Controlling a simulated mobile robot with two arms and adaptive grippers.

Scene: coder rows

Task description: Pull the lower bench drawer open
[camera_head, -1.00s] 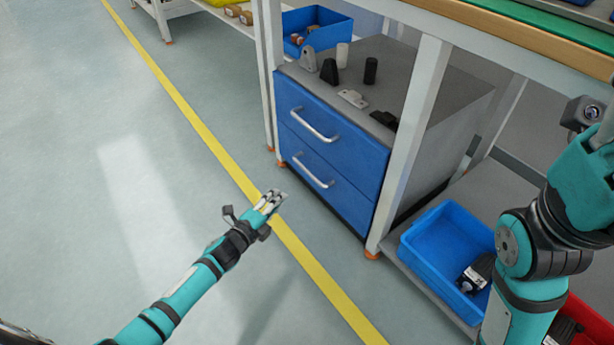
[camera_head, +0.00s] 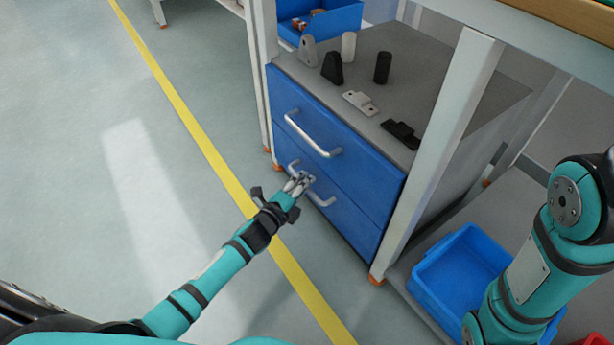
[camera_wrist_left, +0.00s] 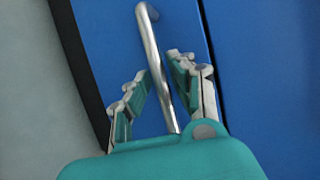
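The blue lower drawer (camera_head: 345,215) of the bench cabinet is closed, its front in line with the upper drawer (camera_head: 350,160). Its silver bar handle (camera_head: 321,199) is partly hidden by my left gripper (camera_head: 301,181). In the left wrist view the handle (camera_wrist_left: 151,52) runs between the two fingers of my left gripper (camera_wrist_left: 161,76). The fingers are apart, one on each side of the bar, with gaps showing. My right gripper is outside the views; only my right arm shows at the right.
Several small parts, including a black cylinder (camera_head: 383,67), stand on the grey cabinet top (camera_head: 440,95). A white bench leg (camera_head: 440,150) stands right of the drawers. A blue bin (camera_head: 462,268) sits on the lower shelf. The floor in front is clear.

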